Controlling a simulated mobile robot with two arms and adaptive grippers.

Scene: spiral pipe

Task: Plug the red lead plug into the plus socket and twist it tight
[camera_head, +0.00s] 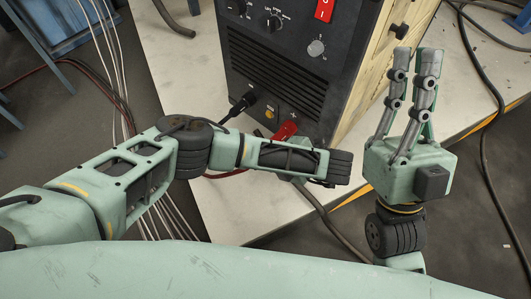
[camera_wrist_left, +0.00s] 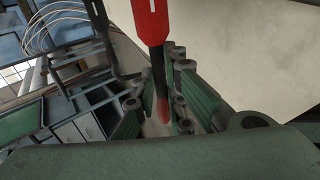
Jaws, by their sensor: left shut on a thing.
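The red lead plug (camera_head: 286,131) shows beside the front of the black machine (camera_head: 290,70), low down, partly hidden by my left arm. In the left wrist view, the red plug (camera_wrist_left: 150,18) has a black sleeve and a red end. My left gripper (camera_wrist_left: 160,85) is shut on it, its green fingers on either side. In the head view my left wrist hides the fingers. An orange-marked socket (camera_head: 269,114) shows on the machine's lower front. Whether the plug touches a socket cannot be told. My right gripper (camera_head: 415,62) is open and empty, fingers pointing up, right of the machine.
A black plug with its cable (camera_head: 243,104) sits at the machine's lower front, left of the orange mark. The machine stands on a pale tabletop (camera_head: 200,60) beside a wooden panel (camera_head: 372,75). Dark cables lie on the floor at right. Blue furniture (camera_head: 60,25) stands at upper left.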

